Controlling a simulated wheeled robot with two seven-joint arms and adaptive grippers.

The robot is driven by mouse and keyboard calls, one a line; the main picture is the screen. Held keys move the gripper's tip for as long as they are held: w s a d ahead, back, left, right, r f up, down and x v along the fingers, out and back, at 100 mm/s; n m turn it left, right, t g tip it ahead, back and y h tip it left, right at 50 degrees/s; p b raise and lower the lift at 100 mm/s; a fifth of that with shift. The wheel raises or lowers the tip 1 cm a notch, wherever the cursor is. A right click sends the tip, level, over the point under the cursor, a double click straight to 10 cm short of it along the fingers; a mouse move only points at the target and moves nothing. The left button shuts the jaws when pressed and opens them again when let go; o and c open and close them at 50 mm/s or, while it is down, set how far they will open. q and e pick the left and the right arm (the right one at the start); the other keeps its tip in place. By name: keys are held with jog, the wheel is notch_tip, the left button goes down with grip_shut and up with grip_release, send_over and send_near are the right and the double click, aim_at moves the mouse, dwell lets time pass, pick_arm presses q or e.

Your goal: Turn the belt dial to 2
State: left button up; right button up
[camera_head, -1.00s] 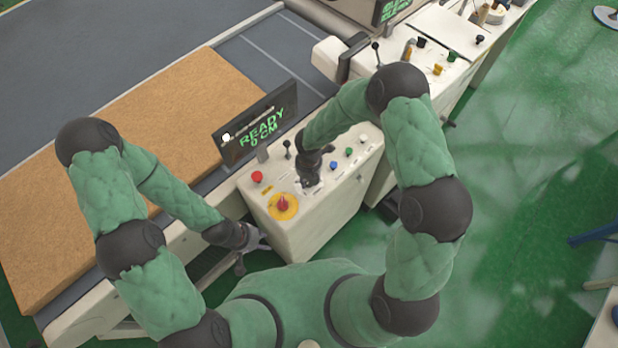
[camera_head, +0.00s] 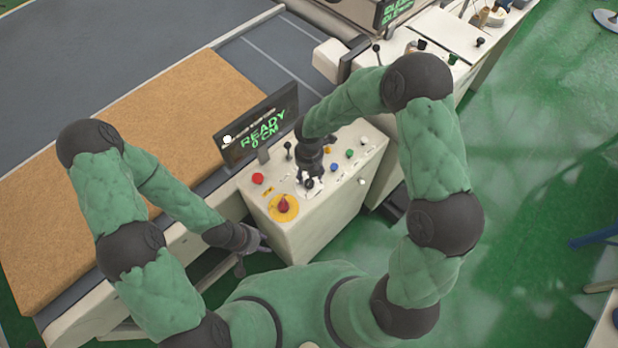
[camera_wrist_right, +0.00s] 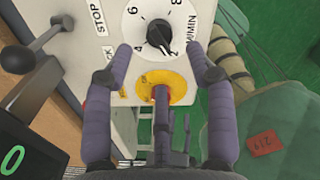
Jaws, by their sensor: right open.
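The belt dial (camera_wrist_right: 159,33) is a round black knob with a white pointer line on a white panel. In the right wrist view, numbers and M/MIN surround it; its pointer slants to the lower right, and I cannot read which mark it meets. It also shows in the head view as a dark knob (camera_head: 309,183). My right gripper (camera_wrist_right: 158,49) is open, its fingertips apart on either side of the dial's lower part; contact cannot be told. In the head view it is over the control box (camera_head: 318,225). My left gripper (camera_head: 252,252) is open and low beside the box's left side.
A red knob on a yellow disc (camera_head: 284,207) is close to the dial. A red button (camera_head: 257,178), small levers and coloured buttons share the panel. A display (camera_head: 258,124) reading READY 0 CM stands behind.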

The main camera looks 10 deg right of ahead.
aim_at(309, 181)
jog(key=shift+r, duration=2.75)
jog(key=shift+f, duration=0.1)
